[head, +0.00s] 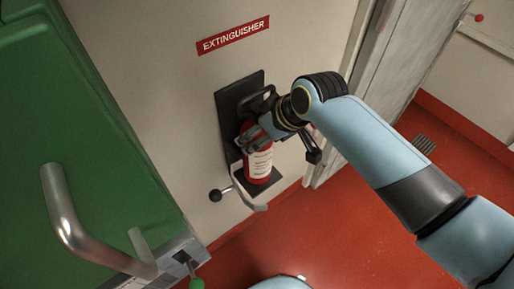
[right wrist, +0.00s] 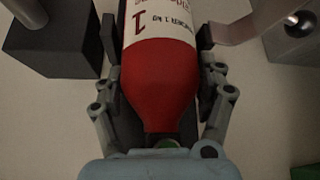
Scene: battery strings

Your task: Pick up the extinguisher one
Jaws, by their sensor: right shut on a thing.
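The red extinguisher (head: 259,163) with a white label stands upright against a black wall bracket (head: 226,110), under a red sign (head: 233,36) that reads EXTINGUISHER. My right gripper (head: 250,138) is around its upper part. In the right wrist view the red extinguisher (right wrist: 162,72) lies between the two fingers of my right gripper (right wrist: 160,65), which are shut on its body, one on each side. The extinguisher's top is partly hidden by the gripper in the head view. My left gripper is not in view.
A green door (head: 70,150) with a metal handle (head: 62,205) is at the left. A lever with a black knob (head: 215,196) sits just below the bracket. A door frame (head: 372,65) is right of the bracket. The red floor (head: 330,225) looks clear.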

